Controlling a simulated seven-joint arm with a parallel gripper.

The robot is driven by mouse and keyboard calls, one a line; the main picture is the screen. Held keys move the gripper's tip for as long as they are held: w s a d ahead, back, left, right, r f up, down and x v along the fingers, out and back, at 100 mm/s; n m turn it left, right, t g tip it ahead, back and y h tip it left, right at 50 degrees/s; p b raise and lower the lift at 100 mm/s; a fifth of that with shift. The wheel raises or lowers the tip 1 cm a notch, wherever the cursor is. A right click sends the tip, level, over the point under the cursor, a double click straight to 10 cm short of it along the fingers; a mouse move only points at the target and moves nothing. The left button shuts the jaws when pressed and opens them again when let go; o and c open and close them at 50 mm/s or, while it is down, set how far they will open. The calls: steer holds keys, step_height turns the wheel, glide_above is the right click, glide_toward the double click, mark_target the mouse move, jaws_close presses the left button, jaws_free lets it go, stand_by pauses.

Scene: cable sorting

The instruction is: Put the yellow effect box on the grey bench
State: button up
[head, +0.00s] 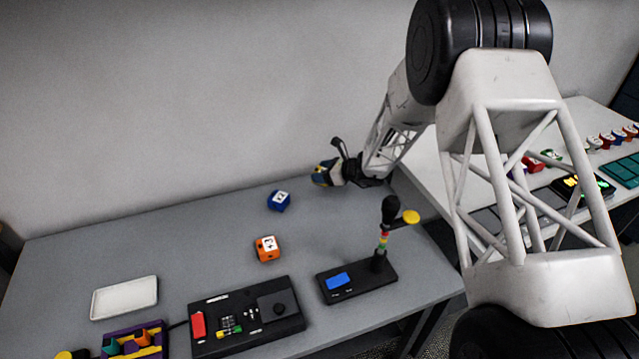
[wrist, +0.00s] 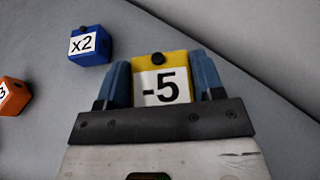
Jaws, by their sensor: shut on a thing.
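The yellow effect box (wrist: 160,80) has a white label reading "-5" and a dark knob on top. In the wrist view it sits between the two blue fingers of my gripper (wrist: 160,82), which is shut on it. In the head view my gripper (head: 325,173) is over the back right part of the grey bench (head: 150,235), near the wall; only a bit of yellow shows there. I cannot tell whether the box touches the bench top.
A blue box marked "x2" (head: 279,201) and an orange box (head: 267,248) stand on the bench. A black control panel (head: 245,317), a black stand with a post (head: 358,282) and a white tray (head: 125,297) are nearer the front. The bench's back left is clear.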

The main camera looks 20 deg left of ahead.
steer(key=shift+f, duration=0.1)
steer(key=shift+f, duration=1.95)
steer(key=shift+f, duration=0.15)
steer(key=o, duration=1)
steer(key=shift+d+r, duration=0.2)
steer(key=shift+r, duration=0.05)
steer(key=v, duration=1.1)
steer(key=shift+d+r, duration=0.15)
steer(key=shift+d, duration=0.1)
